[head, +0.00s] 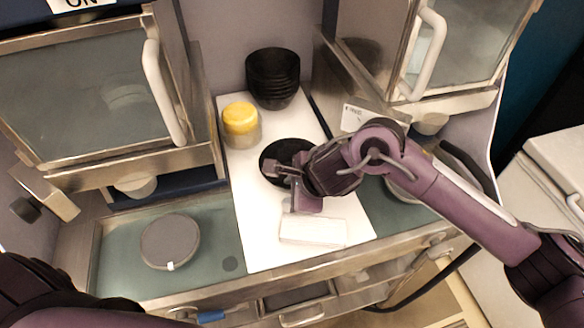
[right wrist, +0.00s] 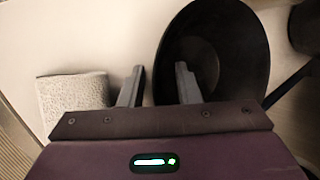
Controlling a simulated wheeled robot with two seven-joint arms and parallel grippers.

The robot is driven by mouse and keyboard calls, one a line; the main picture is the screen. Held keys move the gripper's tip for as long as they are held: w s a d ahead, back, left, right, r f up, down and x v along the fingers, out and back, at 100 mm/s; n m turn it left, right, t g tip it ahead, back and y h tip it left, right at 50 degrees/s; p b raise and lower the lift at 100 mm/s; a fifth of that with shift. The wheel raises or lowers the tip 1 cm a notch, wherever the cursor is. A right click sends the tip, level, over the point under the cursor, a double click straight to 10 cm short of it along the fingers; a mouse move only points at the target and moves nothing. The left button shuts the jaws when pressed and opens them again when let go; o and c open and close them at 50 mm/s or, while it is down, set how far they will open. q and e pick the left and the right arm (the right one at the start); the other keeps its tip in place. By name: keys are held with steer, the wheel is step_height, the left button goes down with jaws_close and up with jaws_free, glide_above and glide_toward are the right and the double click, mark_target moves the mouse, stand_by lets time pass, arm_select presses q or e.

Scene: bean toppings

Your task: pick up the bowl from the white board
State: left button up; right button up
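A black bowl (head: 276,154) sits on the white board (head: 262,235), partly covered by my right gripper (head: 284,176) in the head view. In the right wrist view the bowl (right wrist: 222,45) fills the upper middle. My right gripper (right wrist: 159,70) is open there, its two fingers apart. The bowl's left rim lies between the fingertips in that picture: one finger overlaps the bowl, the other is outside it. Whether the fingers touch the rim cannot be told. My left gripper is not in view; only part of my left arm shows at the lower left.
A stack of black bowls (head: 272,80) stands at the board's back end. A yellow-topped jar (head: 241,124) is left of the bowl. A white block (head: 313,231) lies in front. A round grey disc (head: 170,241) is on the left counter. Steel-framed cabinets flank the board.

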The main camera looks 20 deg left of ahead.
jaws_close()
stand_by(0.3)
